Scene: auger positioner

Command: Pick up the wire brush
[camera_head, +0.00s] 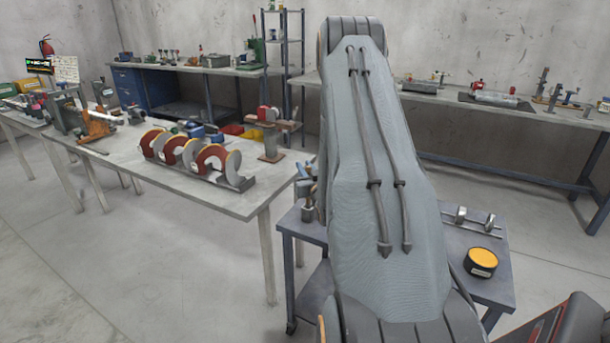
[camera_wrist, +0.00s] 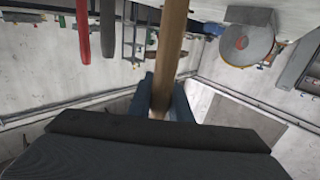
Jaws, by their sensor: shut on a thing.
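In the wrist view, a long wooden handle (camera_wrist: 172,45), which I take to be the wire brush, runs from the top edge down between my fingers. My gripper (camera_wrist: 162,98) has its two blue fingers on either side of the handle and is shut on it. No bristles show, so the brush end is hidden or out of the picture. In the head view my own grey arm fills the middle and hides my gripper and the brush.
A small cart (camera_head: 495,290) stands below my arm, with a round yellow-topped tin (camera_head: 481,261) at its right. Workbenches (camera_head: 440,98) line the walls. The floor at lower left is clear.

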